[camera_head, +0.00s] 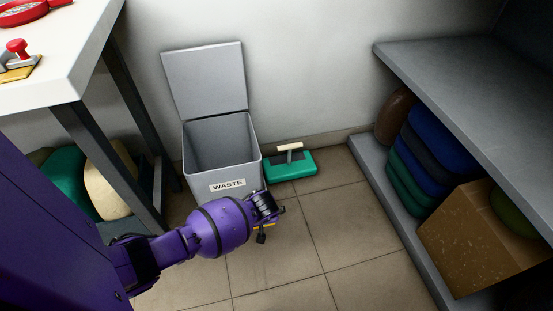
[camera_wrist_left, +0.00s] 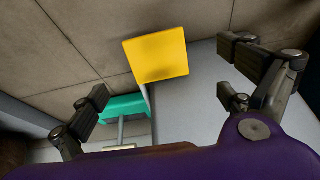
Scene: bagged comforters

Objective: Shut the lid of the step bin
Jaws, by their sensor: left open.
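The grey step bin (camera_head: 227,184), labelled WASTE, stands on the floor near the wall. Its lid (camera_head: 204,80) is open, tilted up and back toward the wall, and the bin's inside shows. My left gripper (camera_head: 266,212) is low in front of the bin's front right corner; the arm hides part of the bin's lower front. In the left wrist view, the gripper (camera_wrist_left: 163,78) is open and empty. A yellow pedal-like plate (camera_wrist_left: 156,57) shows between its spread fingers, in front of a grey surface; contact cannot be told. My right gripper is not in view.
A green brush-like tool (camera_head: 291,168) lies right of the bin. A white table (camera_head: 60,75) with dark legs is at the left. A grey shelf (camera_head: 450,95) at the right holds folded bundles and a brown box (camera_head: 470,245). The tiled floor between is clear.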

